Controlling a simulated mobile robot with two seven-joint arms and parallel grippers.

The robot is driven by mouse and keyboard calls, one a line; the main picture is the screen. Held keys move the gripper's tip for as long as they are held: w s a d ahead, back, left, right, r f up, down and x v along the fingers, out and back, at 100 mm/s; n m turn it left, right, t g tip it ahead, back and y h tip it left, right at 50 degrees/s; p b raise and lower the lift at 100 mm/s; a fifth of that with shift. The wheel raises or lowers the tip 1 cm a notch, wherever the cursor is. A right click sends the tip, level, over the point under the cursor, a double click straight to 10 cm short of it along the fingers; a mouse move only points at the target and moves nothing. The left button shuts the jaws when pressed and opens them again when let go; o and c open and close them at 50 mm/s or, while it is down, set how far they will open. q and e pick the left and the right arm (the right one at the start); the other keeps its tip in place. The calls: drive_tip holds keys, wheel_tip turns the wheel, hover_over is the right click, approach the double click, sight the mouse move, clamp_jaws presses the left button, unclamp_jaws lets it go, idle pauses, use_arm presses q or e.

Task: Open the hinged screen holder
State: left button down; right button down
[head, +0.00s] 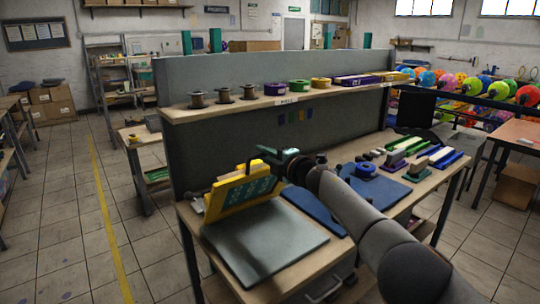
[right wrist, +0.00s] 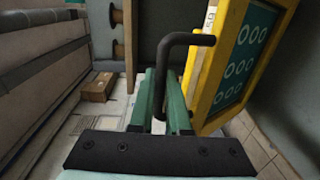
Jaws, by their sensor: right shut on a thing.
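The yellow hinged screen holder (head: 238,194) carries a teal screen with pale ring marks. In the head view it stands tilted up at the back left of a flat dark plate (head: 264,242). It fills the upper right of the right wrist view (right wrist: 207,70). My right gripper (head: 267,152) is at the holder's upper edge. In the right wrist view its green fingers (right wrist: 159,92) are shut on a black bent handle (right wrist: 186,38) beside the yellow frame. My left gripper is out of view.
A blue mat (head: 312,207) lies right of the plate, with several coloured blocks and pads farther right. A grey partition (head: 215,150) with a shelf (head: 300,96) of spools and tape rolls rises behind the bench. My right arm crosses the bench's right front.

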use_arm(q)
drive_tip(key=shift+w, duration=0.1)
use_arm(e)
drive_tip(key=shift+a+r, duration=0.1)
drive_tip(key=shift+a, duration=0.1)
drive_tip(key=c, duration=1.2)
unclamp_jaws()
drive_tip(key=shift+o, duration=0.2)
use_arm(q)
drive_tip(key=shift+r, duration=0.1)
use_arm(e)
drive_tip(key=shift+d, duration=0.15)
